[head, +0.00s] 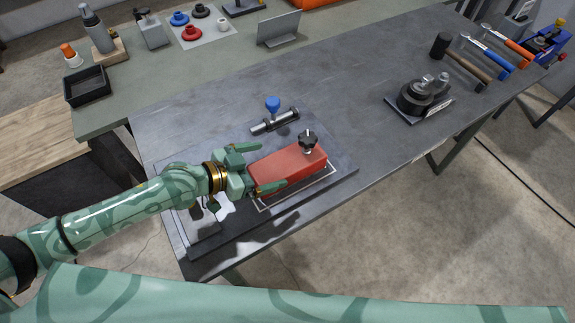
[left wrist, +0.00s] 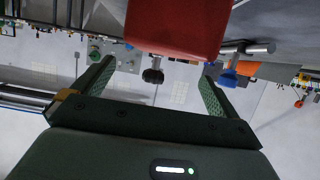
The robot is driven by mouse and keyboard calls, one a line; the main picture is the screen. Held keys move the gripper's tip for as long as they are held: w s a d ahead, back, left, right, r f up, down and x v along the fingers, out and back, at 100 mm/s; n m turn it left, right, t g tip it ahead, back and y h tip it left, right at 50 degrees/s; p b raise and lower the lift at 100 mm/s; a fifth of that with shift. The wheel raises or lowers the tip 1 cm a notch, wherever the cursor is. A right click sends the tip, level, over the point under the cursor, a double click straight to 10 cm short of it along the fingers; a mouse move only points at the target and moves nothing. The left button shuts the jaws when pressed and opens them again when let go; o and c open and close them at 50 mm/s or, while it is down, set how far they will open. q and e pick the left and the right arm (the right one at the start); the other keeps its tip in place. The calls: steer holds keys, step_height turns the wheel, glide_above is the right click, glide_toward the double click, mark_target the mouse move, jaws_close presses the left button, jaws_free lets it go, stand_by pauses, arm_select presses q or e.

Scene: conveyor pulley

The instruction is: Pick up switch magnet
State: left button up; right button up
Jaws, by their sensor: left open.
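A red block (head: 280,170) with a black star knob (head: 307,141) at its far right end lies on a dark plate on the table. It appears to be the switch magnet. My left gripper (head: 268,165) is open at the block's left end, one finger on its far side and one on its near side. In the left wrist view the red block (left wrist: 178,28) shows at the top, upside down, ahead of the open fingers (left wrist: 158,74), with the black knob (left wrist: 153,76) between them. Contact with the block cannot be told. My right gripper is not in view.
A metal bar with a blue knob (head: 273,104) lies just beyond the block. A dark round fixture (head: 417,97) stands to the right, with a mallet (head: 441,46) and other tools behind. A black tray (head: 87,86) sits at the far left. The middle of the table is clear.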

mark_target(289, 159)
arm_select(q)
steer(key=x, duration=0.5)
steer(key=shift+a+f+b, duration=0.1)
steer(key=shift+f+b, duration=0.2)
steer(key=shift+s, duration=0.1)
steer(key=c, duration=1.7)
steer(key=shift+r, duration=0.15)
steer(key=shift+c, duration=1.3)
